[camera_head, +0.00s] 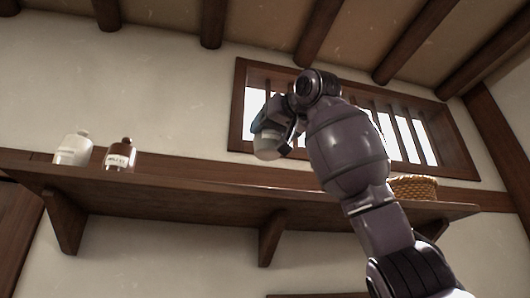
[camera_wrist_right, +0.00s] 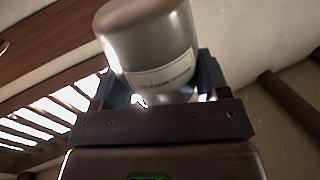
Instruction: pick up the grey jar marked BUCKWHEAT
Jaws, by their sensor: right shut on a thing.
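A grey jar (camera_head: 267,149) is held up above the wall shelf, in front of the barred window. My right gripper (camera_head: 272,127) is shut on it. In the right wrist view the same jar (camera_wrist_right: 150,45) sits between the two fingers (camera_wrist_right: 158,92), tilted in the picture. It has a pale label with dark lettering that is too small and turned to read for sure. The jar shows clear space between its base and the shelf in the head view. My left gripper is not in view.
The brown wall shelf (camera_head: 190,182) holds a white jar (camera_head: 73,149) and a brown jar (camera_head: 120,155) at the left. A woven basket (camera_head: 415,187) stands at the right, partly behind my arm. The shelf's middle looks clear. The barred window (camera_head: 239,112) is behind.

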